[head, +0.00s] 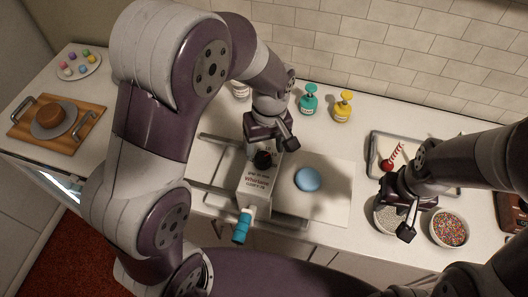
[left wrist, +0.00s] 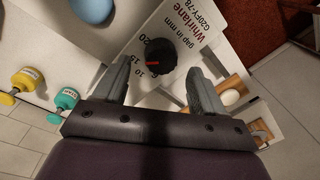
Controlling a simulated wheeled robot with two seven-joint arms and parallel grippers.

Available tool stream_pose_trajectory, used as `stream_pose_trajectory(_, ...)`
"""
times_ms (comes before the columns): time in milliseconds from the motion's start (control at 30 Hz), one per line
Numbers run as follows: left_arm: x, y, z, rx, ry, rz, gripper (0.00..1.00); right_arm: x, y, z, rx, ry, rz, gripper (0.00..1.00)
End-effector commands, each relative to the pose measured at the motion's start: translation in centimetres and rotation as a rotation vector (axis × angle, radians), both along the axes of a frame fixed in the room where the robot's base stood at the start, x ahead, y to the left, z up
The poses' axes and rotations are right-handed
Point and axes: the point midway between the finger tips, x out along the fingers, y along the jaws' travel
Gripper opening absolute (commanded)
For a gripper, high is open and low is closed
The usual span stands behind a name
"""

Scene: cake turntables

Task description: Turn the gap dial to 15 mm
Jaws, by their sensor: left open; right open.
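The gap dial is a black knob (left wrist: 160,56) with a red mark, on a white panel (left wrist: 205,22) printed "gap in mm" and "Whirlane". Numbers including 20 and 10 stand beside it; I cannot tell exactly which one the red mark meets. In the head view the dial (head: 263,159) sits on top of the white machine (head: 258,182). My left gripper (head: 272,146) is open just above the dial. In the left wrist view its fingers (left wrist: 158,70) are apart, with the knob ahead between their tips. My right gripper (head: 397,214) is open over the bowls, away from the machine.
A blue ball (head: 307,179) lies on the machine's right bed. A teal handle (head: 241,228) sticks out in front. A sprinkle bowl (head: 449,229) and tray (head: 377,149) are right; a wooden board (head: 31,143) is left.

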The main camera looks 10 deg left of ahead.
Motion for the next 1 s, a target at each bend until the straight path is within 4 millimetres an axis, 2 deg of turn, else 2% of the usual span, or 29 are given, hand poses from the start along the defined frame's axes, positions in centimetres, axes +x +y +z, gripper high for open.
stream_pose_trajectory(133,0.3,-0.3,4.0,-0.002,-0.008,-0.002,0.70,0.0,0.0,-1.2,0.000,0.000,0.000,0.43)
stream_pose_trajectory(167,0.3,-0.4,5.1,-0.002,-0.008,-0.002,0.70,0.0,0.0,-0.9,0.000,0.001,0.000,0.43)
stream_pose_trajectory(200,0.3,-0.4,6.8,-0.001,-0.005,-0.002,0.70,0.0,0.0,0.6,0.000,0.001,0.000,0.43)
stream_pose_trajectory(333,0.3,-0.5,9.3,0.000,-0.001,-0.002,0.70,0.0,0.0,2.6,0.000,0.000,0.000,0.43)
stream_pose_trajectory(467,0.4,-0.6,9.7,0.000,-0.001,-0.001,0.70,0.0,0.0,3.1,0.000,0.000,0.000,0.43)
stream_pose_trajectory(1000,0.4,-0.6,9.5,-0.001,-0.003,-0.001,0.70,0.0,0.0,2.9,0.000,0.000,0.000,0.43)
